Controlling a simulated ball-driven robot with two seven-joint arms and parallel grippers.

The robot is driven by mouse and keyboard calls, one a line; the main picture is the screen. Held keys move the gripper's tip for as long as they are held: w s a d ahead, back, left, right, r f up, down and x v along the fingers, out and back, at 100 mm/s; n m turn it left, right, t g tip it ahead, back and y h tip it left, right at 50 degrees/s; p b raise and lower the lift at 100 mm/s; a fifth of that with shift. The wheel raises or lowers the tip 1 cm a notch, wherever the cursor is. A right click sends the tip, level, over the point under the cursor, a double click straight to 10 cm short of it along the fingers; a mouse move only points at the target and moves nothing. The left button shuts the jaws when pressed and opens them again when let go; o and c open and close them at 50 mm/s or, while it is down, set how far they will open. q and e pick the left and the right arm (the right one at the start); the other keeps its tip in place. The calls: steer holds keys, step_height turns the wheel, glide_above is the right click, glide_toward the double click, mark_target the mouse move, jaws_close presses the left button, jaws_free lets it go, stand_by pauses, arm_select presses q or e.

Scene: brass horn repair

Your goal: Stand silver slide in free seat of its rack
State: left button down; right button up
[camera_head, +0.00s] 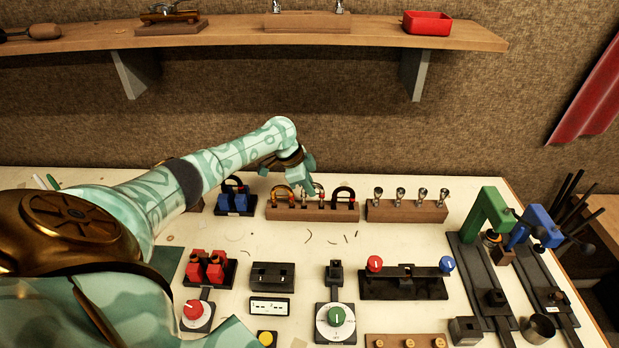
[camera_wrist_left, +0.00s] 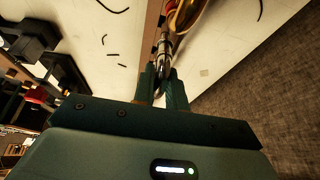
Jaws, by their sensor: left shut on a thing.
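The wooden slide rack (camera_head: 290,215) stands at the back middle of the bench. A brass slide (camera_head: 283,192) stands at its left end and a dark slide (camera_head: 343,193) at its right. My left gripper (camera_head: 311,187) is over the middle of the rack, pointing down. It is shut on the silver slide (camera_head: 320,190), between the other two. In the left wrist view the silver slide (camera_wrist_left: 164,52) runs out from between the fingertips (camera_wrist_left: 162,88), near the brass slide (camera_wrist_left: 188,18). I cannot tell whether its legs are in the seat. My right gripper is not in view.
A wooden block with several silver mouthpieces (camera_head: 408,211) stands close to the right of the rack. A blue-topped black holder (camera_head: 236,203) stands close to its left. Bench fixtures (camera_head: 403,283) fill the front. A strip with dark scraps (camera_head: 330,240) lies between.

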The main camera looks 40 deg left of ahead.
arm_select(q)
steer(key=shift+f+b, duration=0.35)
steer(key=shift+f, duration=0.25)
steer(key=c, duration=1.3)
jaws_free()
steer(key=shift+c, duration=0.2)
steer(key=p+v, duration=0.3)
steer(key=v, duration=1.3)
steer(key=shift+s, duration=0.15)
